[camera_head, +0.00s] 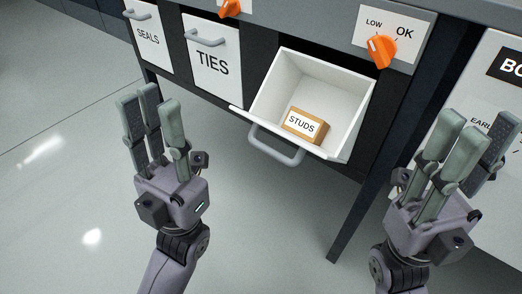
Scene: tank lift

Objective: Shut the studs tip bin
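The studs tip bin (341,96) is tipped out of the cabinet front, open at the top. It is white inside, with a grey bar handle (276,146) low on its front. A small tan box (307,127) labelled STUDS lies inside it. My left gripper (158,112) is left of the bin, in front of the cabinet, with its fingers apart and nothing between them. My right gripper (470,145) is to the right of the bin, fingers apart and empty. Neither gripper touches the bin or its handle.
Shut bins labelled SEALS (148,40) and TIES (213,64) sit to the left. An orange knob (382,51) on a LOW/OK plate is above the studs bin. A dark cabinet leg (352,222) stands below right. A white labelled panel (488,85) is at right. The grey floor (70,190) is clear.

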